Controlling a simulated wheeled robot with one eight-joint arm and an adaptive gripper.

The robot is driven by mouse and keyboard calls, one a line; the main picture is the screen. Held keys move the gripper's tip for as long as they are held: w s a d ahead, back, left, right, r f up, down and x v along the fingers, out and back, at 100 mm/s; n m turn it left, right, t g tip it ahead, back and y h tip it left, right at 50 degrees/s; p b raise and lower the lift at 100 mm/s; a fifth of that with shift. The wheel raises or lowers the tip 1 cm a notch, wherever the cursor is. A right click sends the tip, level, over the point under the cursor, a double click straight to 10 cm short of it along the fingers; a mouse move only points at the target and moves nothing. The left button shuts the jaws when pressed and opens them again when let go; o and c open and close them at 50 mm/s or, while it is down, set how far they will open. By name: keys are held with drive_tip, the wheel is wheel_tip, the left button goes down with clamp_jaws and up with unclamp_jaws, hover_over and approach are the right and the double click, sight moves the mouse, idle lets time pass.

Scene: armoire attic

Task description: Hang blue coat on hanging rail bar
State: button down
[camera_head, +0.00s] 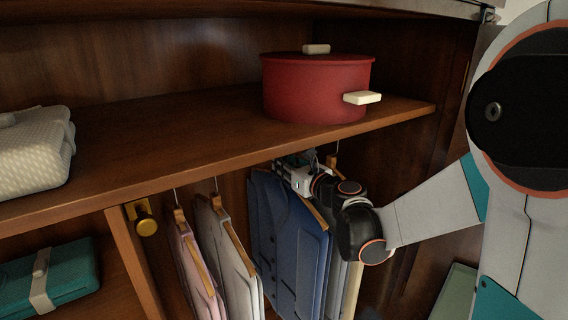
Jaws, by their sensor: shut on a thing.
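The blue coat (287,245) hangs on a wooden hanger below the shelf, in the right part of the armoire. My gripper (290,172) is at the top of this coat, by its hanger, and is shut on it. The fingertips are partly hidden by the gripper body and the shelf edge. The hanging rail bar is hidden behind the shelf front, so I cannot tell whether the hook touches it.
A pink garment (190,262) and a pale grey garment (226,252) hang left of the coat. A red pot (316,90) stands on the shelf (150,140) above. A folded whitish cloth (32,150) and a teal bundle (48,278) lie at left.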

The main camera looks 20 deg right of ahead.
drive_tip(key=shift+w+a, duration=0.1)
drive_tip(key=shift+w, duration=0.2)
drive_tip(key=shift+w+f+b, duration=0.3)
drive_tip(key=shift+f+b, duration=0.2)
drive_tip(key=shift+f, duration=0.15)
drive_tip(key=shift+s+f+b, duration=0.3)
drive_tip(key=shift+s+b, duration=0.1)
drive_tip(key=shift+b, duration=0.1)
drive_tip(key=shift+w+f+b, duration=0.2)
drive_tip(key=shift+f+b, duration=0.3)
drive_tip(key=shift+f, duration=0.1)
drive_tip(key=shift+s, duration=0.1)
drive_tip(key=c, duration=1.4)
unclamp_jaws()
